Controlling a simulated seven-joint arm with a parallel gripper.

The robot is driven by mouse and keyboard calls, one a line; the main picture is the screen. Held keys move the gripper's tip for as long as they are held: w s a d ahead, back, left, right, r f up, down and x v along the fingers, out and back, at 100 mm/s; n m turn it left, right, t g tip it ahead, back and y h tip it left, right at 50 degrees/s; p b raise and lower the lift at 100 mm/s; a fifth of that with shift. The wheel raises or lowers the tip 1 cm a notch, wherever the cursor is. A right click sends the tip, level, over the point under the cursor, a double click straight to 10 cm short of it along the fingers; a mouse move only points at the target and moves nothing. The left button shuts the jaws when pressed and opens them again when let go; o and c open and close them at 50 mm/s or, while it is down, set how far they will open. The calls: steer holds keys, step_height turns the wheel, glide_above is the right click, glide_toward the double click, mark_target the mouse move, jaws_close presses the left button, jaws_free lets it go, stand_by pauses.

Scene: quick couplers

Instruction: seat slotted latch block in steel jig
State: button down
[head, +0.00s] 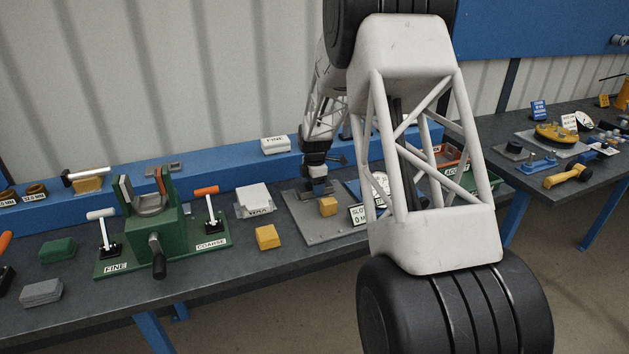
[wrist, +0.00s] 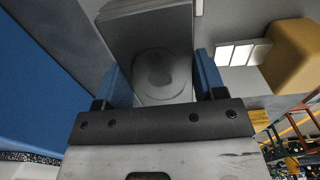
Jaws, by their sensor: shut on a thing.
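My gripper (head: 317,188) is low over the back part of a grey steel plate (head: 303,228) in the head view. In the wrist view, its two blue fingers (wrist: 158,78) are shut on a grey block (wrist: 160,35) with a round feature on its near face. I take this as the slotted latch block; its slot cannot be made out. A yellow block (head: 328,206) sits on the plate just in front of my gripper. It also shows at the right of the wrist view (wrist: 297,55). Whether the held block touches the plate is hidden.
A green fixture (head: 150,235) with levers stands at left. A loose yellow block (head: 267,237) and a white-grey block (head: 255,200) lie between it and the plate. A blue rail (head: 235,170) runs behind. A label sign (head: 358,214) stands at the plate's right.

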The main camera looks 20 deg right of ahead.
steer(key=shift+f, duration=0.1)
stand_by(0.4)
steer(key=shift+c, duration=2.4)
jaws_free()
steer(key=shift+f, duration=0.1)
step_height(320, 180, up, 12)
